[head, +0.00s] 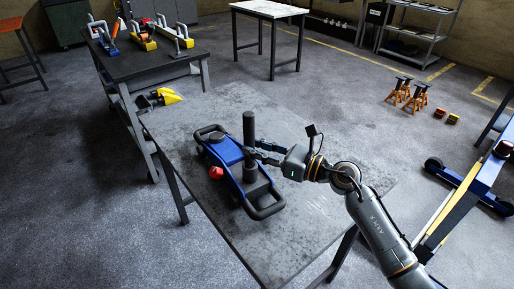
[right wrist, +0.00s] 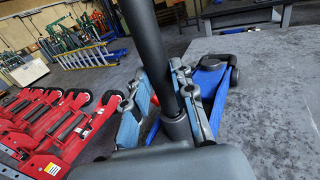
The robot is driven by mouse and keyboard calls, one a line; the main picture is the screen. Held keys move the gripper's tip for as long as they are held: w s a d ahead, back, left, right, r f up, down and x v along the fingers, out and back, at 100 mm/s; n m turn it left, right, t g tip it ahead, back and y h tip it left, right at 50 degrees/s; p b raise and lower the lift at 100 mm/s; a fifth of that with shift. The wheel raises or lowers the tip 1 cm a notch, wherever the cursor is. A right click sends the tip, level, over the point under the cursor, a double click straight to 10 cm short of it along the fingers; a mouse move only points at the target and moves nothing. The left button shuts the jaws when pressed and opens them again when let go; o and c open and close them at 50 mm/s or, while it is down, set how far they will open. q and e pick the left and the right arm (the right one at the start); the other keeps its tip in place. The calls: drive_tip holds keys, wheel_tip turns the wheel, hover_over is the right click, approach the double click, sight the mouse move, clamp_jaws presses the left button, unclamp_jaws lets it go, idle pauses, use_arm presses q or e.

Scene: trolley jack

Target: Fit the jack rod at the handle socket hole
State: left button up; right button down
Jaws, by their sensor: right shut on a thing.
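The blue trolley jack (head: 222,148), with black bars at its ends, lies on the grey work table. The dark jack rod (head: 249,128) stands nearly upright above it. My right gripper (head: 256,151) is shut on the rod, reaching in from the right. In the right wrist view the rod (right wrist: 157,52) runs down between the two fingers (right wrist: 168,98). Its lower end meets a dark round collar, the handle socket (right wrist: 177,128), on the jack. I cannot tell whether the rod is inside the hole or just at its mouth. My left gripper is out of view.
A red knob (head: 216,172) sits at the jack's left side. The work table (head: 310,205) is otherwise bare. A dark bench with tools (head: 150,62) stands behind left. Orange jack stands (head: 408,94) and a blue-yellow lift (head: 470,190) are at right.

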drive_tip(key=shift+f+b, duration=0.3)
drive_tip(key=shift+f, duration=0.05)
drive_tip(key=c, duration=1)
unclamp_jaws()
drive_tip(key=shift+c, duration=0.2)
drive_tip(key=shift+f, duration=0.1)
drive_tip(key=v, duration=1.2)
